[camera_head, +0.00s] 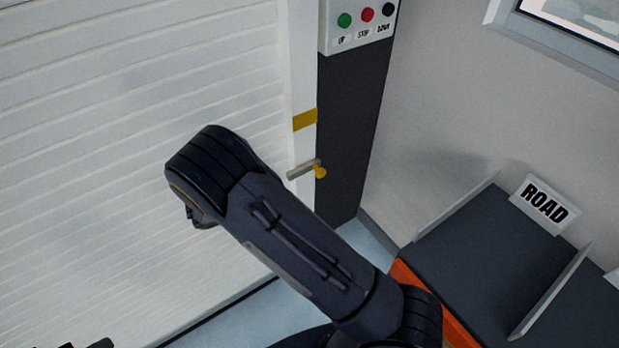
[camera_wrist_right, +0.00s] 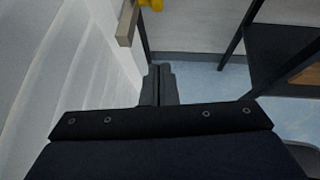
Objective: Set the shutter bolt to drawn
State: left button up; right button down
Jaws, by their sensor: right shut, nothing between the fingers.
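The shutter bolt (camera_head: 301,170) is a short grey bar with a yellow knob (camera_head: 320,171), on the white door post at the shutter's right edge. In the right wrist view the bolt (camera_wrist_right: 128,22) and part of its yellow knob (camera_wrist_right: 150,4) are at the top, cut by the frame. My right gripper (camera_wrist_right: 160,72) is shut and empty, below the bolt in that view and apart from it. In the head view my right arm hides this gripper. A dark piece at the lower left edge may be my left gripper (camera_head: 92,343); its jaws cannot be made out.
The white slatted shutter (camera_head: 90,200) fills the left. A yellow band (camera_head: 305,120) marks the post above the bolt. A control box (camera_head: 355,22) with green, red and black buttons sits higher. A dark divided bench with a ROAD sign (camera_head: 545,202) stands at right.

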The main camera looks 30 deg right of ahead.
dwell(0.3)
jog(key=w+d+f+p, duration=0.1)
jog(key=d, duration=0.5)
jog(key=w+d+f+p, duration=0.1)
jog(key=d+f, duration=0.1)
jog(key=d, duration=0.3)
jog(key=shift+w+d+f, duration=0.25)
jog(key=shift+w+d, duration=0.05)
jog(key=shift+d, duration=0.1)
